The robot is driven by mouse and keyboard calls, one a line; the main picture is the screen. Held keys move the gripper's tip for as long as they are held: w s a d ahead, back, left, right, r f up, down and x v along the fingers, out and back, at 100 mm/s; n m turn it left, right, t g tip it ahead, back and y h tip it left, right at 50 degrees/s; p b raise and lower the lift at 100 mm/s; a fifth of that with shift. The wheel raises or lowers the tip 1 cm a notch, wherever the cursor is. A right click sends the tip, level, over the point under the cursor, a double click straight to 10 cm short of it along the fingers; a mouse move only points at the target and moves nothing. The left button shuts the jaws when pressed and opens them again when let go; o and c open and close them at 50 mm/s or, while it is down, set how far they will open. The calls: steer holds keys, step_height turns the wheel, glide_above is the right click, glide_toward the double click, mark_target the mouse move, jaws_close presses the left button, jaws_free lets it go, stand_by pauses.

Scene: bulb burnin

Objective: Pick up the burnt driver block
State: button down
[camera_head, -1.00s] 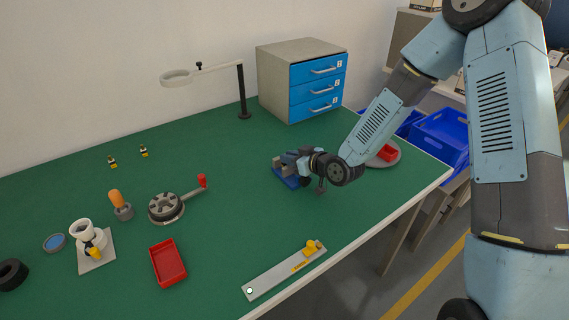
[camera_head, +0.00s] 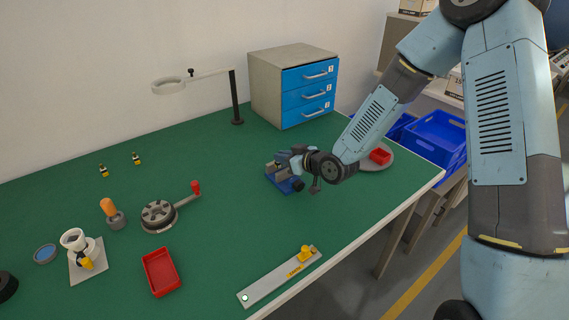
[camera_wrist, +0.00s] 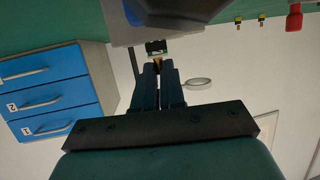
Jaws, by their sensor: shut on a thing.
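My gripper (camera_wrist: 158,80) is shut on a small dark block (camera_wrist: 156,47), which I take for the driver block. A yellow-gold part of it shows between the fingertips in the wrist view. Whether it is burnt cannot be told. In the head view my gripper (camera_head: 284,163) is at a small blue fixture (camera_head: 291,186) on the green table, and the block is hidden there. A large grey-blue body (camera_wrist: 170,12), probably this fixture, is close beyond the block. I cannot tell whether the block touches it.
Two small black-and-yellow pieces (camera_head: 104,171) (camera_head: 137,159) stand at the back left. A drawer cabinet (camera_head: 265,90) and magnifier lamp (camera_head: 236,98) stand behind. Open green table (camera_head: 235,225) lies in front.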

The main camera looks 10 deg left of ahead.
step_height(320, 180, up, 20)
stand_by(1.1)
steer(key=shift+r, duration=0.1)
